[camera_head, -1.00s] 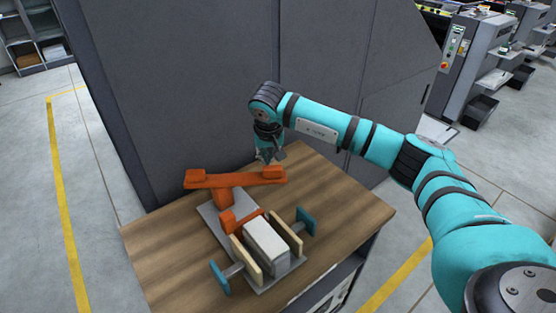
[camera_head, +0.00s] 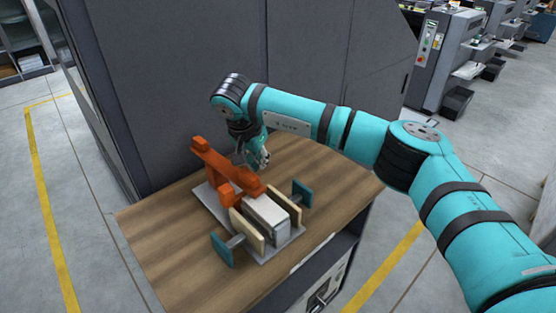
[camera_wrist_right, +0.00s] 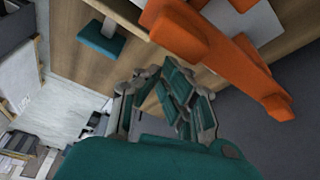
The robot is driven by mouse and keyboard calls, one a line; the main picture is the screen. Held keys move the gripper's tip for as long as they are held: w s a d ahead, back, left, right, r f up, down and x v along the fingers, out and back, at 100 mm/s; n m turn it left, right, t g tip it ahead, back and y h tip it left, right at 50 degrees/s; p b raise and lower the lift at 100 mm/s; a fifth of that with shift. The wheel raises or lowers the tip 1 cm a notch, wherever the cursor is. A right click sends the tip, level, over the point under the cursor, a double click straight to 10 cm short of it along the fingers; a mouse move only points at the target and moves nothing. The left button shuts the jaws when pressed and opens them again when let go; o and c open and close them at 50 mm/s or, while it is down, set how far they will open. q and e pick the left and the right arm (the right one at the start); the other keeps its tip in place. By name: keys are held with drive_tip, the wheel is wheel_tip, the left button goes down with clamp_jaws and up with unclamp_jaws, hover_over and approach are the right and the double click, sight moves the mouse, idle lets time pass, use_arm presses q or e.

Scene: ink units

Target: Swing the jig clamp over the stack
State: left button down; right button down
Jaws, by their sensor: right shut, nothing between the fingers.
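The orange jig clamp (camera_head: 222,166) has its bar pointing from back left toward the stack; its front end is at the stack's back edge. How far it overlaps the stack is hard to tell. The stack (camera_head: 266,213) is a pale grey block between two cream boards on the jig's grey plate. My right gripper (camera_head: 263,162) is shut and empty, just right of the bar; contact is unclear. It also shows in the wrist view (camera_wrist_right: 190,105). My left gripper is out of view.
The jig has teal end plates at left (camera_head: 222,250) and right (camera_head: 302,193). The wooden tabletop (camera_head: 165,260) is bare in front and at left. A tall dark grey cabinet (camera_head: 200,60) stands close behind the table.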

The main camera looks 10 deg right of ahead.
drive_tip(key=shift+s+a, duration=0.5)
drive_tip(key=shift+a, duration=0.1)
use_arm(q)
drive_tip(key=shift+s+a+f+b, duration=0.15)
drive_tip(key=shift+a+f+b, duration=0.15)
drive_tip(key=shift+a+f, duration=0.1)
use_arm(e)
drive_tip(key=shift+s+a+f, duration=0.1)
drive_tip(key=shift+s+a+f, duration=0.1)
drive_tip(key=shift+s+a, duration=0.05)
